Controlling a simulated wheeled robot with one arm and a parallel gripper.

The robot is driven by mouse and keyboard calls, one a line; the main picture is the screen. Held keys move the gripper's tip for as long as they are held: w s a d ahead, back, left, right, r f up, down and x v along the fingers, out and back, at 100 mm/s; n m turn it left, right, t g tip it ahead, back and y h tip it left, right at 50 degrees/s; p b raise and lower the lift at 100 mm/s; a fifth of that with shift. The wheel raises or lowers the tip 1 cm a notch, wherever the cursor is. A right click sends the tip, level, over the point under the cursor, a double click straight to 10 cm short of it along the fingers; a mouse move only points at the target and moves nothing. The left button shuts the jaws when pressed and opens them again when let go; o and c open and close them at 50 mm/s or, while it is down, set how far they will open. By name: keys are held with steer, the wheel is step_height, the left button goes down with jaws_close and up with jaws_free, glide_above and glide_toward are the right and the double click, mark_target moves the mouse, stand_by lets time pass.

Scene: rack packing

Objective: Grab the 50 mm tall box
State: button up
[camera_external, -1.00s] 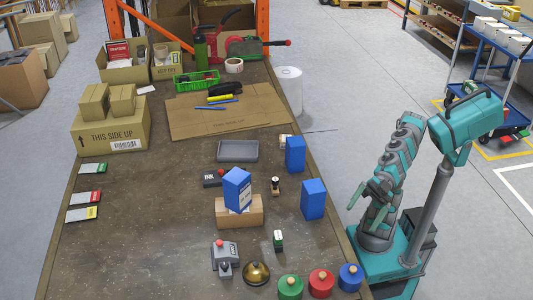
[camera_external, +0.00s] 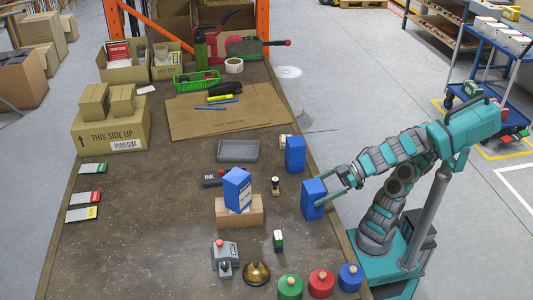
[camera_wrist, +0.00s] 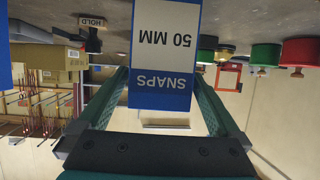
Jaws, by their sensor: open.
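Three blue boxes stand on the table. One blue box (camera_external: 313,199) is near the table's right edge, a second blue box (camera_external: 295,154) stands behind it, and a third blue box (camera_external: 238,190) sits turned on a cardboard box. My gripper (camera_external: 326,192) is at the right-edge box, open. In the wrist view, the picture is upside down and a blue and white box (camera_wrist: 162,50) labelled "SNAPS 50 MM" shows between the open fingers of my gripper (camera_wrist: 160,82). I cannot tell whether the fingers touch it.
The cardboard box (camera_external: 240,213) under the third blue box is to the left. A dark stamp (camera_external: 275,186) stands between. Green, red and blue round pots (camera_external: 321,281) and a bell (camera_external: 256,273) are at the front. A grey tray (camera_external: 238,151) lies farther back.

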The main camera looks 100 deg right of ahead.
mark_target(304, 197)
steer(key=x, duration=0.4)
steer(key=shift+w+f, duration=0.15)
steer(key=shift+w, duration=0.2)
steer(key=c, duration=1.5)
